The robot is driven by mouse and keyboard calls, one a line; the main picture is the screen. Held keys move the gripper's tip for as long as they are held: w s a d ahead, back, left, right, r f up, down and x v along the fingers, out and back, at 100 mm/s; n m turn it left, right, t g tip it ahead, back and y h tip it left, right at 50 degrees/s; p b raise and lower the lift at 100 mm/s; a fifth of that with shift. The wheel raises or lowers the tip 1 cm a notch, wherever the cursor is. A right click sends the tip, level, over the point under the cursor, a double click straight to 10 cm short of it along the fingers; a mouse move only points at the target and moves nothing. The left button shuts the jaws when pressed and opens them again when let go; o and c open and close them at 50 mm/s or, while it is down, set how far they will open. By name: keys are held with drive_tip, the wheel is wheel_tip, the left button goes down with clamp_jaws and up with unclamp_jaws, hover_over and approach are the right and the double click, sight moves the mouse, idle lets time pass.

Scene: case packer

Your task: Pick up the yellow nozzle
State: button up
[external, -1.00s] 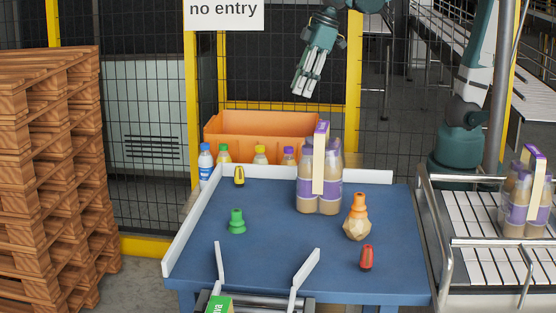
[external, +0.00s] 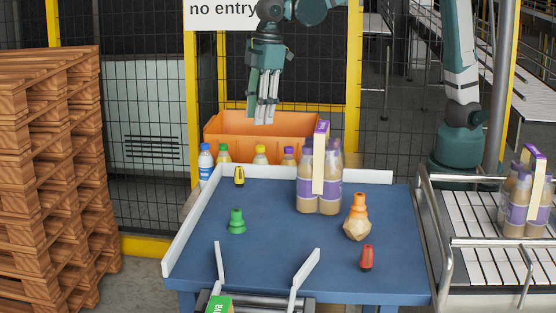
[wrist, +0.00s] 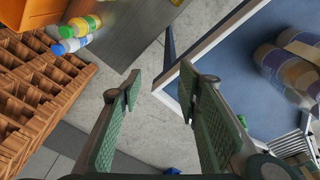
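The yellow nozzle (external: 239,175) is a small yellow piece with a dark face, standing at the far left of the blue table, close to the white back rim. I cannot make it out in the wrist view. My gripper (external: 264,115) hangs in the air in front of the orange crate, above and a little right of the nozzle, apart from it. In the wrist view my gripper (wrist: 160,88) has its two green pads well apart, with only floor and the table's edge showing between and beyond them.
The blue table (external: 280,245) has white rims. It also holds a green nozzle (external: 237,221), a bottle pack (external: 319,185), an orange nozzle on a faceted tan piece (external: 357,225) and a red nozzle (external: 366,257). Behind stand several bottles and an orange crate (external: 230,130).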

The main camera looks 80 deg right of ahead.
sight(240, 172)
drive_tip(key=w+a+f, duration=0.1)
drive_tip(key=a+f, duration=0.1)
drive_tip(key=a, duration=0.2)
drive_tip(key=w+a+f+n, duration=0.1)
drive_tip(key=a+f, duration=0.1)
drive_tip(key=a, duration=0.2)
drive_tip(key=w+a+f+n+g, duration=0.1)
drive_tip(key=a+f, duration=0.1)
drive_tip(key=a, duration=0.2)
drive_tip(key=shift+w+a+f+h, duration=0.1)
drive_tip(key=shift+a+f+h, duration=0.05)
drive_tip(key=shift+a+h, duration=0.25)
drive_tip(key=shift+d+f, duration=0.1)
drive_tip(key=shift+f, duration=1.2)
drive_tip(key=shift+f+p, duration=0.35)
drive_tip(key=shift+f, duration=2.25)
drive_tip(key=shift+c, duration=0.5)
drive_tip(key=c, duration=0.9)
